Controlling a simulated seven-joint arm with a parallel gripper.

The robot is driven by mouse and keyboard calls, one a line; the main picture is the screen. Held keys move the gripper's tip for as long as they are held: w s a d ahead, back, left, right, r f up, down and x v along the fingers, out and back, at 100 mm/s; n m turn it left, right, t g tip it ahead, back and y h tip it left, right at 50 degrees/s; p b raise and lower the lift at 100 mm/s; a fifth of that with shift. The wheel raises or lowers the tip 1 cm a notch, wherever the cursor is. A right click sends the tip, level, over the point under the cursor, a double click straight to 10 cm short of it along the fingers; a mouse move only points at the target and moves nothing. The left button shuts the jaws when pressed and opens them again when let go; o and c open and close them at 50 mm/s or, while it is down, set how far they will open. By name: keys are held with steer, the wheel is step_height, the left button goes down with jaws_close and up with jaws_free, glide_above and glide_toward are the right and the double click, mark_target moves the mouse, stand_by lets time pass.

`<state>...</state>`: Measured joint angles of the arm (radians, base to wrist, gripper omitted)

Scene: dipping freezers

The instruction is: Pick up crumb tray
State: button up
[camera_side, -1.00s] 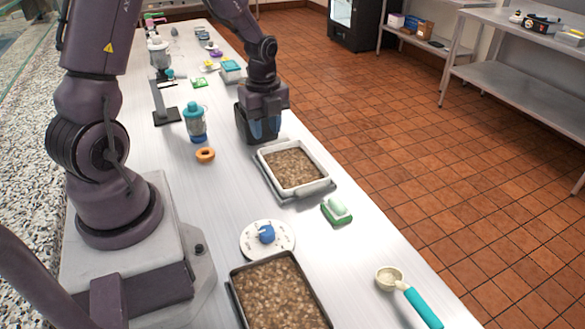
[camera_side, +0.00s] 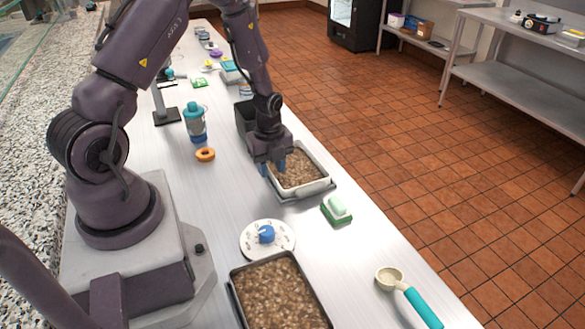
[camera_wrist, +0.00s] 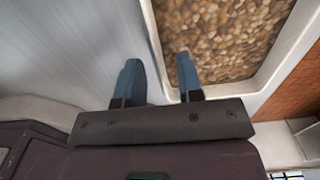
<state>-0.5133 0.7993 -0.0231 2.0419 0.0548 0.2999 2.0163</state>
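A white-rimmed tray (camera_side: 318,186) filled with brown crumbs stands on the metal counter. A dark metal tray (camera_side: 236,300) with similar crumbs lies nearer the camera; I cannot tell which one the task names. My gripper (camera_side: 273,167) points down at the left edge of the white-rimmed tray, partly hiding it. In the wrist view my gripper (camera_wrist: 158,65) is open and empty. One blue finger is over the crumbs and the other over the counter, with the pale rim (camera_wrist: 160,50) between them. Whether the fingers touch the tray cannot be told.
A green block with a pale top (camera_side: 337,209), a white dial with a blue knob (camera_side: 267,236) and a teal-handled scoop (camera_side: 422,307) lie near the trays.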

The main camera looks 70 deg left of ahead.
steer(key=shift+f, duration=0.7)
jaws_close()
steer(key=shift+r, duration=0.1)
step_height(320, 180, up, 9)
steer(key=w+d+r+n, duration=0.2)
steer(key=d+r+n, duration=0.2)
steer(key=d+n, duration=0.4)
steer(key=w+d+r+n, duration=0.2)
steer(key=d+r+n, duration=0.2)
steer(key=d+n, duration=0.4)
steer(key=shift+w+d+r+n, duration=0.25)
steer(key=shift+w+n, duration=0.15)
steer(key=shift+n, duration=0.6)
